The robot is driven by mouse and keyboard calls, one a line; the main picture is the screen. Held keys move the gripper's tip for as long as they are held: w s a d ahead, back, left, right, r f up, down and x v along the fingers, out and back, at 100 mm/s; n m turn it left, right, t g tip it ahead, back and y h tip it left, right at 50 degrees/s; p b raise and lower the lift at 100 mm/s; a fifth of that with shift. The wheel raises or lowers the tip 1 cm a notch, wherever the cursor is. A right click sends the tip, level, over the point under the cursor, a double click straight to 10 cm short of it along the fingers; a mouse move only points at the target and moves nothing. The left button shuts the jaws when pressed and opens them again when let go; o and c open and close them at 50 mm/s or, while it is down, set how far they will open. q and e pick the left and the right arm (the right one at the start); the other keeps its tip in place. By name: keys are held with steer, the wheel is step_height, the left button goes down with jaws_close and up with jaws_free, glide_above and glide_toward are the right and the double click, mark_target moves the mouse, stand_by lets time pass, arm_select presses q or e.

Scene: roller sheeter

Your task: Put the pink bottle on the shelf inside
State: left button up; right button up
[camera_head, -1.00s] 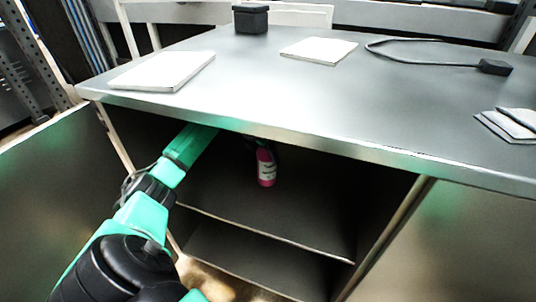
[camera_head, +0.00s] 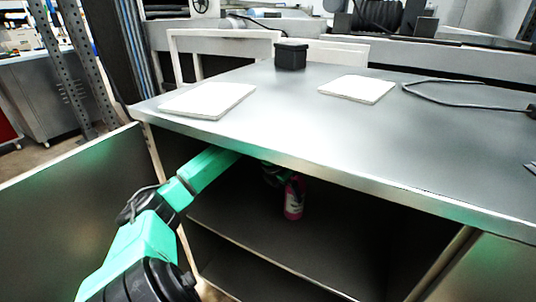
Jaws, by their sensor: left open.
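The pink bottle (camera_head: 293,201) has a pale label and stands upright on the dark upper shelf (camera_head: 265,228) inside the open cabinet under the worktop. My left arm reaches in from the left beneath the worktop edge. My left gripper (camera_head: 275,175) is small and dark in the shadow, just to the upper left of the bottle. It is open; whether it touches the bottle is hard to tell. The bottle's top is partly lost in shadow. My right gripper is not in view.
The metal worktop (camera_head: 330,130) overhangs the cabinet opening. It carries two white flat pads (camera_head: 210,100), a black box (camera_head: 291,55) and a black cable (camera_head: 440,97). An open door panel (camera_head: 75,215) stands at the left. The shelf right of the bottle looks clear.

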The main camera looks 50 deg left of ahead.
arm_select(q)
steer(key=s, duration=0.8)
steer(key=shift+s+d, duration=0.15)
steer(key=shift+s, duration=0.15)
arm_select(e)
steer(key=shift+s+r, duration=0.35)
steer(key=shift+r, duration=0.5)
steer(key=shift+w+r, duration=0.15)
arm_select(q)
steer(key=shift+s, duration=0.1)
